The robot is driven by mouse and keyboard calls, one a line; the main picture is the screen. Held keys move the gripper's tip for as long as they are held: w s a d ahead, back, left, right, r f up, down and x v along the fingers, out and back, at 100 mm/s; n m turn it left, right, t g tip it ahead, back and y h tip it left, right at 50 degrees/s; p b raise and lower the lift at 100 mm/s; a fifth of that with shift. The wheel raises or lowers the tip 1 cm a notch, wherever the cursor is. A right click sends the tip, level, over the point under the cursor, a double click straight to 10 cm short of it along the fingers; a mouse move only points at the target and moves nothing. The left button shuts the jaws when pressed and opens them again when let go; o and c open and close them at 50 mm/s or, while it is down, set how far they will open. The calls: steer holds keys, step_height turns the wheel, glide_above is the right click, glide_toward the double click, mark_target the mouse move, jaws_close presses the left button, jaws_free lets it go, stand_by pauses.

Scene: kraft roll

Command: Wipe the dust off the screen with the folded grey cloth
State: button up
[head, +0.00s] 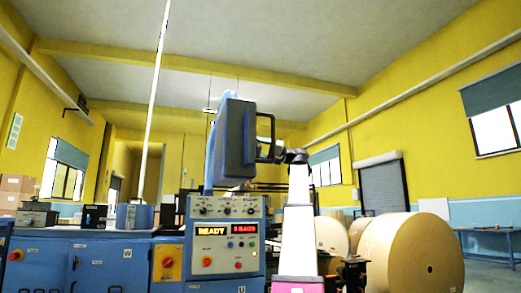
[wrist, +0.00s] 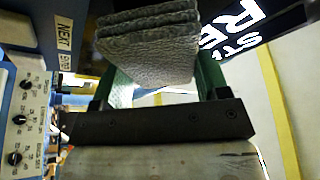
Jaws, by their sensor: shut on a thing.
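The folded grey cloth (wrist: 150,42) shows in layers in the wrist view. My gripper (wrist: 163,72) is shut on it, with a green finger on either side. The screen (wrist: 247,24) shows at the upper right of the wrist view, dark with large white letters, partly hidden by the cloth. In the head view a dark, upright housing (head: 236,143) stands above the control panel, seen from the side, so its face is hidden. The cloth cannot be made out there. I cannot tell whether cloth and screen touch, and no dust is clear.
The blue control cabinet (head: 226,238) has knobs, buttons and a lit READY display. A blue bench (head: 75,262) with small boxes runs to the left. Large kraft rolls (head: 412,255) stand at the right. A labelled panel with knobs (wrist: 22,110) is close at the wrist view's left.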

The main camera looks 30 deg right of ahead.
steer(key=shift+w+a, duration=0.25)
steer(key=shift+a, duration=0.85)
stand_by(0.3)
steer(key=w+d, duration=0.2)
steer(key=w, duration=0.8)
steer(key=shift+w, duration=0.15)
stand_by(0.9)
